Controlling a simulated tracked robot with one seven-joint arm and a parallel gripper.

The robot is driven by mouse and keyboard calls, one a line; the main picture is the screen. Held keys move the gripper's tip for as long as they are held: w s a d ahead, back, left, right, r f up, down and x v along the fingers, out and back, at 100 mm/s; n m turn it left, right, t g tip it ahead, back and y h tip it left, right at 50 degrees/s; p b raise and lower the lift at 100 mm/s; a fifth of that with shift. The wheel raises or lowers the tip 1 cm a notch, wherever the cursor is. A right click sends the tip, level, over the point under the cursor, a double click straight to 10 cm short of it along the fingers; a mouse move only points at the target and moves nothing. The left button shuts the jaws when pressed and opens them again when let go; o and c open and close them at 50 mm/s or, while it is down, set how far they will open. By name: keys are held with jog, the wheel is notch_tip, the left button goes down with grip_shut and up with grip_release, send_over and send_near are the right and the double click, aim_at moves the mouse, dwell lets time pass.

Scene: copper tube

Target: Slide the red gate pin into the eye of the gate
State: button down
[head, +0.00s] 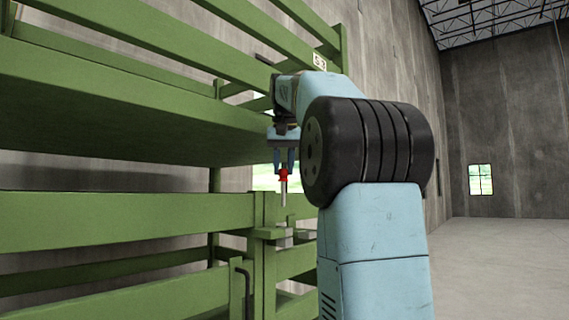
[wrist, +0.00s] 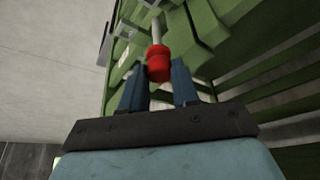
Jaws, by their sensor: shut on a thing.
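The gate pin has a red head (head: 283,174) and a grey metal shaft (head: 283,196). It hangs upright, shaft down, from my gripper (head: 284,160). The gripper is shut on the red head, which also shows between the blue fingers in the wrist view (wrist: 158,64). The green gate (head: 120,218) fills the left of the head view. Below the pin tip are a small green ledge (head: 266,233) and grey metal pieces (head: 284,242) at the gate post. The tip appears just above them and apart. I cannot make out the hole of the eye.
A bent dark rod (head: 243,273) stands at the gate post below. Green rails and a wide green panel (head: 120,110) lie left of and above the gripper. The concrete floor (head: 490,265) at right is clear.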

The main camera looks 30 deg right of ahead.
aim_at(285, 176)
jog(key=shift+s+f, duration=0.15)
jog(key=shift+f, duration=2.15)
jog(key=shift+d, duration=0.1)
notch_tip(285, 176, down, 8)
dwell(3.6)
jog(key=c, duration=0.8)
grip_release()
jog(key=shift+o, duration=0.2)
jog(key=v, duration=1.3)
jog(key=shift+s+a+r, duration=0.2)
jog(key=shift+r, duration=0.1)
